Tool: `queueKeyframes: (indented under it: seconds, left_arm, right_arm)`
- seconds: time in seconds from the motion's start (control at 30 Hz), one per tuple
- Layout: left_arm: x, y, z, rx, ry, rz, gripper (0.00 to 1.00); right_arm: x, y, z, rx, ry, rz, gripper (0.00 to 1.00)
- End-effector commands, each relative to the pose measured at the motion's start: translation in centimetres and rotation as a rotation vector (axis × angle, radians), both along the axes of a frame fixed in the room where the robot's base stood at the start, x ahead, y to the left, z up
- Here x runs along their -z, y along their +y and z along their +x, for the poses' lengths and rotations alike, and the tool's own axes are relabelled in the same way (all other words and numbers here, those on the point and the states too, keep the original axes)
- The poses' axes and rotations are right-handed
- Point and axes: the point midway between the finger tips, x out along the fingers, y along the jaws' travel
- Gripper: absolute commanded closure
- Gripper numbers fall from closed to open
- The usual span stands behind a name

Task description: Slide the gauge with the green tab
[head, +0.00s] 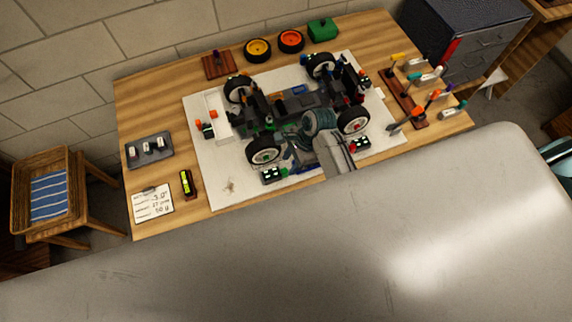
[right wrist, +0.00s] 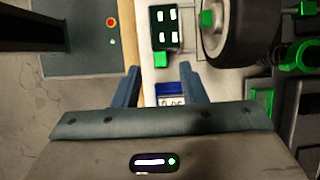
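The gauge with the green tab (head: 272,174) is a dark block with pale squares, lying on the white board beside the car's near left wheel. In the right wrist view the dark block (right wrist: 165,27) shows at the top, with its green tab (right wrist: 161,59) just ahead of the gap between my fingertips. My right gripper (right wrist: 160,68) is open, its blue-grey fingers wide apart and not touching the tab. A blue-framed display (right wrist: 170,90) with digits shows between the fingers; I cannot tell whether it joins the gauge. My left gripper is not in view.
The RC car chassis (head: 300,103) fills the white board (head: 215,175), its near wheel (right wrist: 240,30) close right of the gauge. Similar gauges with red tabs stand by other wheels. A tool rack (head: 405,100) is at right; a note card (head: 152,203) lies at left.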

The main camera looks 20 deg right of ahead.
Motion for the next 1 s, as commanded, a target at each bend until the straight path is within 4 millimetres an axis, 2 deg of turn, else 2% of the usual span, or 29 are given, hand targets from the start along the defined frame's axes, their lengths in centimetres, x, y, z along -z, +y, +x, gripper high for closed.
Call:
queueKeyframes:
  seconds: [0.23,0.6,0.67,0.8,0.83,1.0]
  left_arm:
    - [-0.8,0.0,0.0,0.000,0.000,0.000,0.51]
    - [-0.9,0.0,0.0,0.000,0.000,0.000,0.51]
    - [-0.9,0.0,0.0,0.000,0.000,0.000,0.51]
    - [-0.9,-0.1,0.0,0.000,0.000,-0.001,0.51]
    - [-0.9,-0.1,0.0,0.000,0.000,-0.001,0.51]
    - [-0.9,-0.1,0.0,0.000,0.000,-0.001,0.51]
  right_arm:
    - [3.0,1.3,-0.1,0.000,0.001,0.000,0.62]
    - [3.7,1.5,-0.1,-0.001,-0.001,-0.001,0.62]
    - [3.7,1.5,-0.1,-0.001,-0.001,-0.001,0.70]
    - [3.7,1.5,-0.1,-0.001,-0.001,-0.001,0.97]
    - [3.7,1.5,-0.1,-0.001,-0.001,-0.001,1.00]
    - [3.7,1.5,0.0,-0.001,-0.001,-0.001,1.00]
